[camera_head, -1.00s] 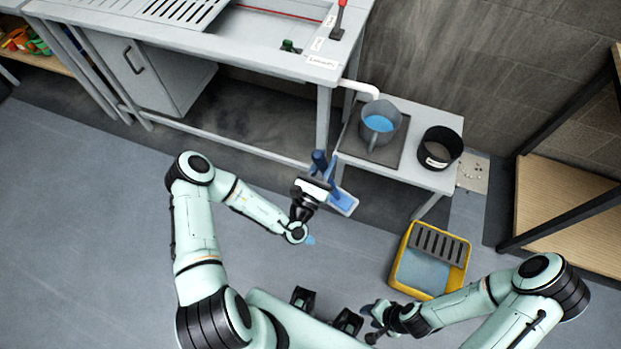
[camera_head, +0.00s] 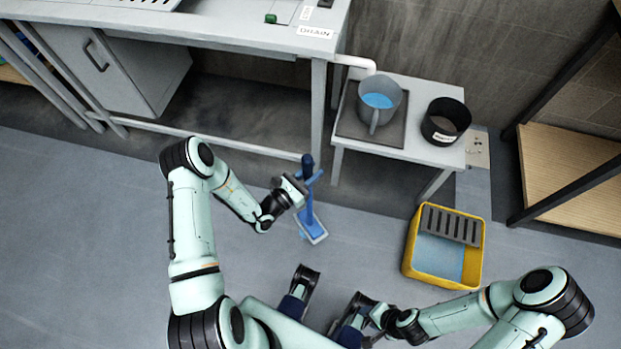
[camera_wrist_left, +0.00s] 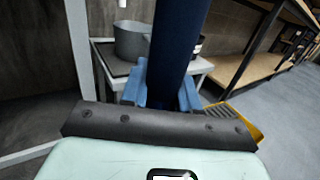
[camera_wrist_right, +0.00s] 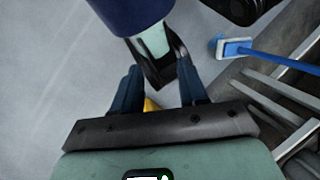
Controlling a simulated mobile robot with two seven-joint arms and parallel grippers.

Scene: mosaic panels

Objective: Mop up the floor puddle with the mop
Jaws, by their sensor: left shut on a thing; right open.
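My left gripper (camera_head: 297,190) is shut on the blue handle of the mop (camera_head: 309,205), which also shows in the left wrist view (camera_wrist_left: 178,45). The handle stands nearly upright in the head view. The mop's pale pad with blue edges (camera_head: 315,234) is low, at or near the floor; I cannot tell if it touches. A small blue patch (camera_head: 302,237), seemingly the puddle, shows at the pad's left edge, partly hidden by it. The mop shows in the right wrist view (camera_wrist_right: 235,47). My right gripper (camera_wrist_right: 160,88) is open and empty, close to my base.
A yellow bucket (camera_head: 409,262) with a grey slotted wringer stands on the floor at right. Behind it, a small table (camera_head: 400,155) holds a grey pot (camera_head: 388,112) of blue liquid and a black container (camera_head: 445,121). A sink bench (camera_head: 250,35) stands at the back left. Floor at left is clear.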

